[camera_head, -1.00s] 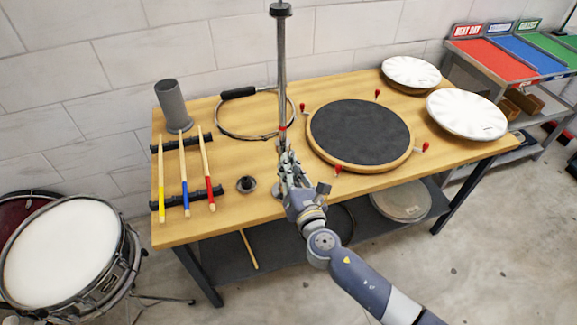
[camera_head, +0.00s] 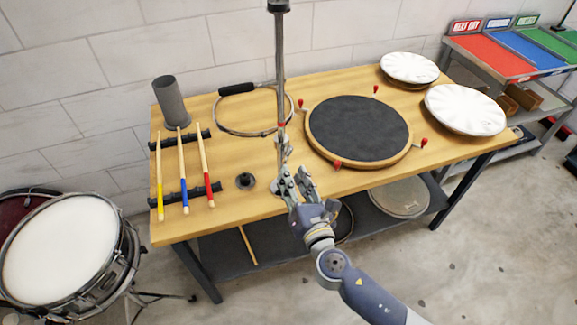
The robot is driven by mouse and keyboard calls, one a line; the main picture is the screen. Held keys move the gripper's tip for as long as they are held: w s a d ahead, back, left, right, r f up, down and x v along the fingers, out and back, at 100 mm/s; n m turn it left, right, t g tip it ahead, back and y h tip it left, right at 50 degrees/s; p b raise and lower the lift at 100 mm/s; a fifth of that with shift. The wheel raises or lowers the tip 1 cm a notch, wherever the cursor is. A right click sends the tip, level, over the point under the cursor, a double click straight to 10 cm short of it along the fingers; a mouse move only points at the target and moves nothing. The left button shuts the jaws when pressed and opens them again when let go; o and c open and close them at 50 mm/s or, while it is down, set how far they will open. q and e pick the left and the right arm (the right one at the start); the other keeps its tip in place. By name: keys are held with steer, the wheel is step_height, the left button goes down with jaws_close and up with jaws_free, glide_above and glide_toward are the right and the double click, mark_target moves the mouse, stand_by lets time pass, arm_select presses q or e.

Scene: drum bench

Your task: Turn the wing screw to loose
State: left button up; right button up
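A tall grey metal stand pole (camera_head: 280,80) rises from the wooden bench, with a red mark partway up. A small metal fitting (camera_head: 284,145) sits on the pole below the red mark; it appears to be where the wing screw is, but it is too small to tell the screw's shape or angle. My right gripper (camera_head: 294,172) is just in front of and below this fitting, its two fingers apart with nothing visible between them. It hides the lower part of the pole. My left gripper is not in view.
On the wooden bench (camera_head: 235,206), a round dark drum pad (camera_head: 358,130) with red-tipped clamps lies right of the pole. A metal hoop (camera_head: 226,127) is behind it to the left. Drumsticks (camera_head: 183,170) on a rack and a grey cylinder (camera_head: 171,102) stand at left. White drumheads (camera_head: 465,109) are at right.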

steer(key=v, duration=0.6)
steer(key=shift+s, duration=0.35)
steer(key=shift+d, duration=0.1)
steer(key=d+f+m+g+h+b, duration=0.15)
steer(key=d+f+m, duration=0.25)
steer(key=f, duration=0.6)
steer(key=d+f+m+g+h+p, duration=0.1)
steer(key=d+f+m+g+h, duration=0.2)
steer(key=f, duration=0.7)
steer(key=s+d+f+m+g+b, duration=0.1)
steer(key=s+d+f+m+g, duration=0.2)
steer(key=f, duration=0.5)
steer(key=s+d+f+m+g, duration=0.1)
steer(key=s+d+f+m, duration=0.35)
steer(key=f, duration=0.35)
steer(key=s+d+f+m+g, duration=0.1)
steer(key=s+f+m+g, duration=0.1)
steer(key=s+f+m, duration=0.4)
steer(key=s+d+f+m+g+b, duration=0.1)
steer(key=s+f+m, duration=0.5)
steer(key=s, duration=1)
steer(key=s+d+f+m+g+h, duration=0.1)
steer(key=s+d+f+m+g, duration=0.2)
steer(key=s+f+m, duration=0.3)
steer(key=s+f+g, duration=0.1)
steer(key=s, duration=0.3)
steer(key=shift+s+d+g+b, duration=0.2)
steer(key=shift+s+g+b, duration=0.15)
steer(key=shift+s+b, duration=0.05)
